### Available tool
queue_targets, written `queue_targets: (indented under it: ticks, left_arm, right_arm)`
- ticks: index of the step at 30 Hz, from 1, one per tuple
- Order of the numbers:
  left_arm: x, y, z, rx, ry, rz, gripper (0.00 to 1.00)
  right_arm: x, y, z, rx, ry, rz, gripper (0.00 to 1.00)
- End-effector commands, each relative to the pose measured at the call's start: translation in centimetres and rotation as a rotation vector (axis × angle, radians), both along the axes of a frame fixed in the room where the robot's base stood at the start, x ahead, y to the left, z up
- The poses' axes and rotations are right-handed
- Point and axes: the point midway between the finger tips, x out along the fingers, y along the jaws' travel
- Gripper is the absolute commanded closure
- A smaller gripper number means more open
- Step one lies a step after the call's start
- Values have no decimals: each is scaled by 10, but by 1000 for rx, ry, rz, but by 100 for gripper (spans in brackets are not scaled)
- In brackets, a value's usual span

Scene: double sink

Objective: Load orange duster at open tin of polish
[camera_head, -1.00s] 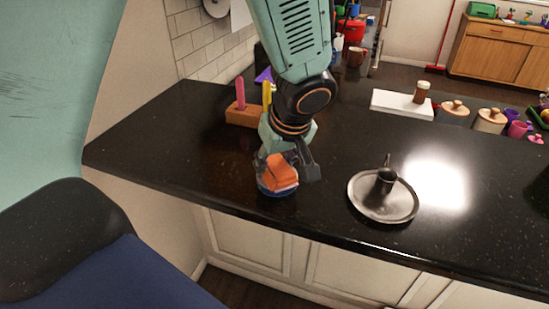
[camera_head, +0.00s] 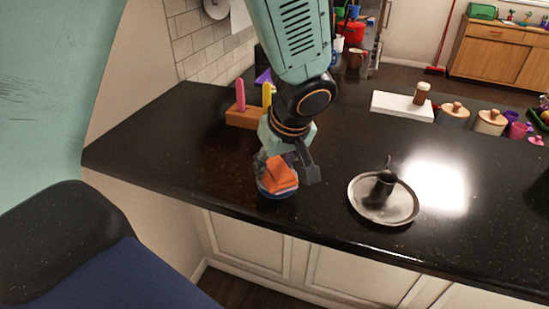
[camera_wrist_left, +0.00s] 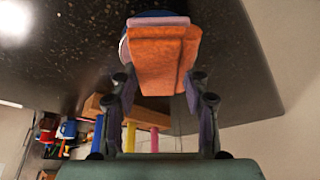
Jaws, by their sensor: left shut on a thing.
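The orange duster (camera_head: 281,174) is a folded cloth held between the fingers of my left gripper (camera_head: 287,168). In the left wrist view the duster (camera_wrist_left: 163,60) spans the space between the fingertips (camera_wrist_left: 163,90). The tin of polish (camera_head: 277,193) shows as a blue round rim directly under the duster on the black counter. In the left wrist view a blue and pale edge of the tin (camera_wrist_left: 158,16) shows beyond the duster. The duster covers most of the tin, and I cannot tell how firmly they touch. My right gripper is not in view.
A round metal tray (camera_head: 371,213) with a dark cup (camera_head: 384,184) stands right of the gripper. A wooden block (camera_head: 244,117) with coloured sticks stands behind left. The counter's front edge is close to the tin. Jars and a white board (camera_head: 400,106) are farther back.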

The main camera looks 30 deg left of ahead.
Motion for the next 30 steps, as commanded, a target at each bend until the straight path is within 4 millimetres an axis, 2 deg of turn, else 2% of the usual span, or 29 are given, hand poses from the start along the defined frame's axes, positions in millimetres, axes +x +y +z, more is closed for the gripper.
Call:
queue_targets:
  ticks: [12,30]
  left_arm:
    - [2,0,34,1,-5,-2,79]
    - [3,0,72,3,-9,-5,79]
  right_arm:
    - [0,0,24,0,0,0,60]
    - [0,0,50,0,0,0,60]
